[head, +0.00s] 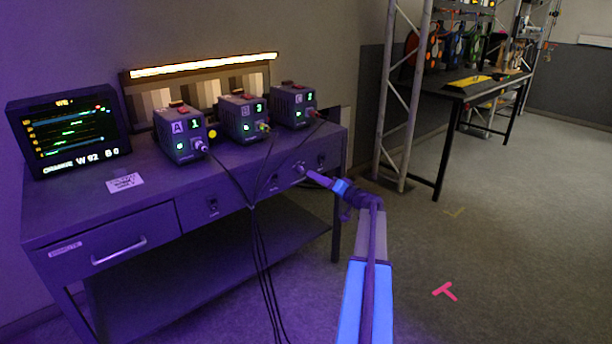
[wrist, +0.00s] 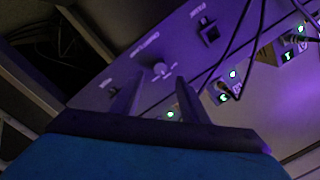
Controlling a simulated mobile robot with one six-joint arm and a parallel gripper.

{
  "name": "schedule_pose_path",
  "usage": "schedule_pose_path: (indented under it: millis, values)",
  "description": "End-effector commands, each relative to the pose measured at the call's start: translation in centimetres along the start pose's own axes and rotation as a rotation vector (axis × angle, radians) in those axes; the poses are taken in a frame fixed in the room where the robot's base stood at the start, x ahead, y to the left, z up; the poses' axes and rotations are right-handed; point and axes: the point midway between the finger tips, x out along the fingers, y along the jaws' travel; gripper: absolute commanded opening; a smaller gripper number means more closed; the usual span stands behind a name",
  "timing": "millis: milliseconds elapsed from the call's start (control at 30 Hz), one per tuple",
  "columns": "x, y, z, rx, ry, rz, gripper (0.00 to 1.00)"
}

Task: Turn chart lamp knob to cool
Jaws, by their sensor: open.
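My gripper (wrist: 159,80) is open, with one finger on each side of the knob's line and the knob at about the fingertips. I see no contact. In the head view my gripper (head: 306,171) reaches the right part of the desk front and hides most of the knob there. The chart lamp (head: 205,65) is a lit warm-white bar above the chart.
The desk (head: 75,205) carries a monitor (head: 70,130) and three boxes marked A (head: 180,135), B (head: 243,118) and C (head: 293,105). Black cables (head: 258,250) hang down the desk front, left of my arm. A truss (head: 398,100) stands at right; open floor lies before it.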

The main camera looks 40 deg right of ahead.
Motion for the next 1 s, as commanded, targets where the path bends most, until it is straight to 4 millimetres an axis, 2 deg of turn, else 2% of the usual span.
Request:
schedule_pose_path:
  millis: [200, 400, 600, 867, 900, 1000]
  values:
    - [3.3, 0.1, 0.0, 0.000, -0.001, -0.001, 0.41]
    - [5.5, 0.1, -0.1, 0.000, 0.000, 0.000, 0.41]
    - [6.4, 0.0, -0.1, 0.000, 0.001, 0.000, 0.41]
    - [6.5, 0.0, -0.1, 0.000, 0.001, 0.001, 0.41]
    - [6.5, 0.0, -0.1, 0.000, 0.001, 0.001, 0.39]
    - [6.4, 0.0, -0.1, 0.000, 0.001, 0.001, 0.22]
